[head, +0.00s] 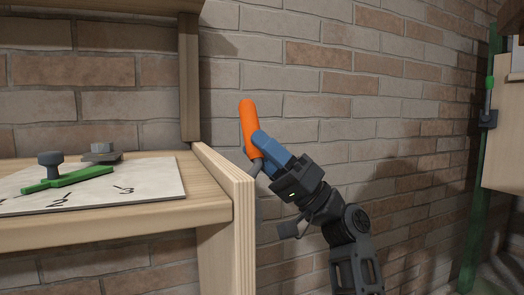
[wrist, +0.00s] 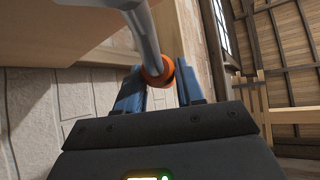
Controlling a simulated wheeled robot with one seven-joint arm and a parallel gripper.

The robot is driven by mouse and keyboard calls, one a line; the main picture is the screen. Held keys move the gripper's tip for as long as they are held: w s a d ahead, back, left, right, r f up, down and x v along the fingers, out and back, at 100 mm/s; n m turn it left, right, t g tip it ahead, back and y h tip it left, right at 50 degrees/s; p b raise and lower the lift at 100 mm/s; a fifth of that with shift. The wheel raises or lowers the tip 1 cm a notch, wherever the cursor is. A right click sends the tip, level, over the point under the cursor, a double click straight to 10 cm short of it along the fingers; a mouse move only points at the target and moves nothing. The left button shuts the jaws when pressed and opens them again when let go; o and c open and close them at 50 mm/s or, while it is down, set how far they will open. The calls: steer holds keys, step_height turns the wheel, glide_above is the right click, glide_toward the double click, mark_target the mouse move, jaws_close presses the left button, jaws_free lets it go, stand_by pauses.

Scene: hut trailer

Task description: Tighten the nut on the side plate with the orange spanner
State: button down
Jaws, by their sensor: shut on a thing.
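The orange spanner shows its orange handle (head: 248,122) pointing up in the head view, slightly tilted, with a grey shaft below it. My gripper (head: 262,145) has blue fingers shut on the handle, just right of the bench's wooden side panel (head: 238,185). In the wrist view, the orange handle end (wrist: 158,76) sits between the fingers of my gripper (wrist: 160,88), and the grey shaft (wrist: 145,35) runs up out of the picture. A grey part shows beside the panel below the shaft; I cannot tell whether it is the spanner's head or the side plate. I cannot make out the nut.
On the bench (head: 130,222) lies a pale board (head: 150,180) with dark marks. A green spanner (head: 70,180), a dark knob-like piece (head: 50,160) and a grey block (head: 103,150) are on it. A brick wall (head: 345,85) stands behind. A green post (head: 478,190) is at far right.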

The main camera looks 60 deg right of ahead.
steer(key=shift+w+a, duration=0.15)
steer(key=shift+a, duration=0.05)
steer(key=shift+w+a, duration=0.2)
steer(key=shift+a, duration=0.1)
steer(key=shift+w+a, duration=0.3)
steer(key=shift+a, duration=0.15)
steer(key=shift+r+h+p, duration=0.1)
steer(key=shift+h+p, duration=0.2)
steer(key=shift+p, duration=0.05)
